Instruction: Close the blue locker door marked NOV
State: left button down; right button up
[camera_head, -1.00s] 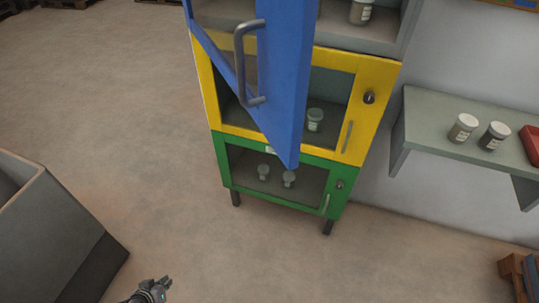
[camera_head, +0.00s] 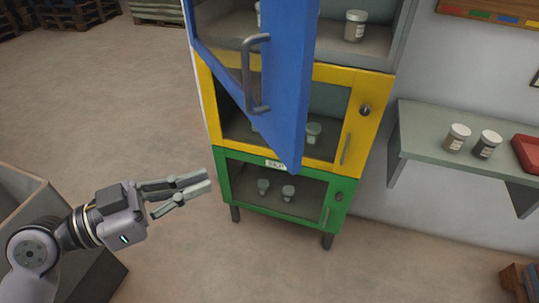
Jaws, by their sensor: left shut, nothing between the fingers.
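The blue locker door (camera_head: 288,85) stands open at the top of the locker stack, swung out toward me, with a grey bar handle (camera_head: 249,75) on it. Its top is cut off by the frame, and I cannot see a NOV mark on it. My left gripper (camera_head: 208,190) is shut and empty, left of the green locker and below the blue door, apart from both. A jar (camera_head: 354,26) stands inside the open top compartment. My right gripper is not in view.
Below the blue door are a shut yellow locker (camera_head: 375,92) and a shut green locker (camera_head: 342,192). A wall shelf (camera_head: 430,146) with two jars and a red tray (camera_head: 526,152) is at the right. A grey bin (camera_head: 25,185) stands at lower left. The floor between is clear.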

aim_at(283, 153)
pick_arm(q)
jog(key=p+x, duration=0.2)
jog(key=x, duration=0.1)
jog(key=p+x, duration=0.2)
jog(key=x, duration=0.2)
jog(key=p+x, duration=0.2)
jog(key=x, duration=0.2)
jog(key=shift+w+d+r, duration=0.1)
jog(key=shift+r, duration=0.25)
jog(key=shift+p+x, duration=0.6)
jog(key=shift+x, duration=0.2)
jog(key=shift+f, duration=0.3)
jog(key=shift+w, duration=0.1)
